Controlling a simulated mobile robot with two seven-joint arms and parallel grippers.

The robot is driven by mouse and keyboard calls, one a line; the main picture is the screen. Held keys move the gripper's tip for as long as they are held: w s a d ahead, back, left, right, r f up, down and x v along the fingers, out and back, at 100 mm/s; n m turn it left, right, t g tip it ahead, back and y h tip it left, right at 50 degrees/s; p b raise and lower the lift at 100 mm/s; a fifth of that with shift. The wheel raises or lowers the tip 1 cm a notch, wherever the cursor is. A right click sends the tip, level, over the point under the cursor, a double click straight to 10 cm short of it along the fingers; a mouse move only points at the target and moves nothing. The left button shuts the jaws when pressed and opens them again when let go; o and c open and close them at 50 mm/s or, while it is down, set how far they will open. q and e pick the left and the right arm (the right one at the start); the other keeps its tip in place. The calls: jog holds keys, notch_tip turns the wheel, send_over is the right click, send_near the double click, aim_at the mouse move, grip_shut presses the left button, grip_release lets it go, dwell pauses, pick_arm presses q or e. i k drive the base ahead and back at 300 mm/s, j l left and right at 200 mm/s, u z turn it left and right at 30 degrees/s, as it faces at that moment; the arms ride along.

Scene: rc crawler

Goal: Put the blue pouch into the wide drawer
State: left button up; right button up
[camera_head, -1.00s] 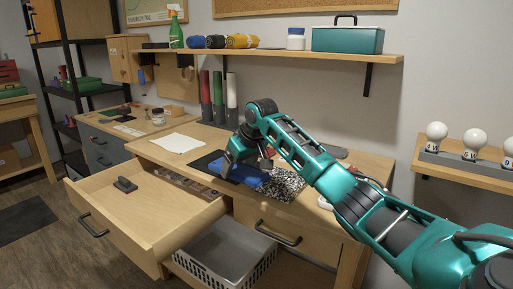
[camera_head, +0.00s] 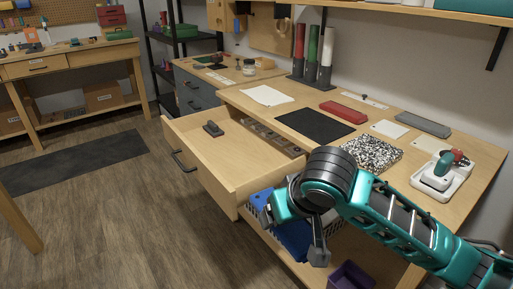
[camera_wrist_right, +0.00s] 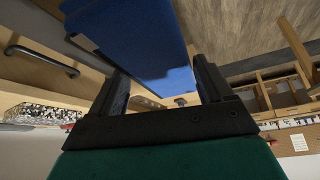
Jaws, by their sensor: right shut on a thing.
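The blue pouch (camera_head: 292,238) hangs from my right gripper (camera_head: 298,222), in front of the desk and to the right of the open drawer. In the right wrist view the pouch (camera_wrist_right: 135,32) extends from between the fingers of the right gripper (camera_wrist_right: 162,85), which is shut on it. The wide pale wooden drawer (camera_head: 207,183) is pulled out at the desk's left side, with a small dark object inside near its front. My left gripper is not in view.
The desktop holds a black mat (camera_head: 314,126), a speckled notebook (camera_head: 372,153), a red case (camera_head: 343,112) and a white device (camera_head: 441,180). A purple bin (camera_head: 350,276) is low under the desk. Much of the drawer floor is clear, with small items along its back.

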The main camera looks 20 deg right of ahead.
aim_at(246, 162)
jog(key=i+j+z, duration=0.35)
jog(key=i, duration=0.3)
jog(key=i+j+z, duration=0.35)
jog(key=i, duration=0.25)
jog(key=j, duration=0.1)
